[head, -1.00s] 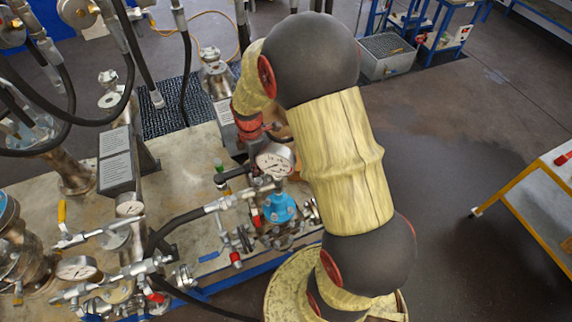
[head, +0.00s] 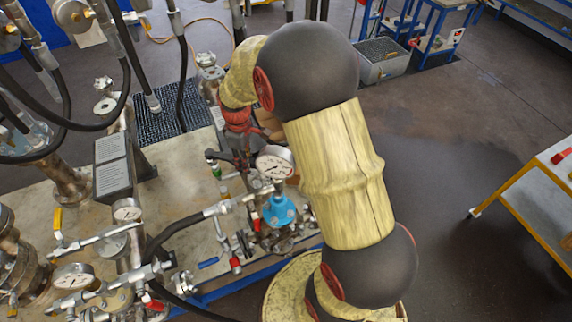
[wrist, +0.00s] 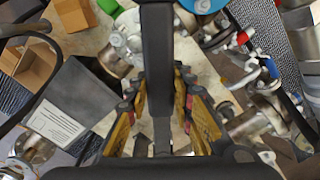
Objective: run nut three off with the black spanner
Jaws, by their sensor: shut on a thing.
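My gripper (wrist: 158,82), with yellow-sided fingers, is shut on the black spanner (wrist: 157,45). The spanner shows in the wrist view as a long dark bar between the fingers, running to the top edge. In the head view a dark end that looks like the spanner (head: 221,157) pokes out left of my red wrist, just above the pressure gauge (head: 275,163). My arm hides most of the gripper there. I cannot pick out nut three in either view. I cannot tell whether the spanner touches any nut.
A blue-topped valve (head: 279,210) with pipes stands below the gauge. A grey box with a white label (head: 114,166) stands to the left, and a black hose (head: 180,230) crosses the bench (head: 185,165). Black hoses hang at upper left.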

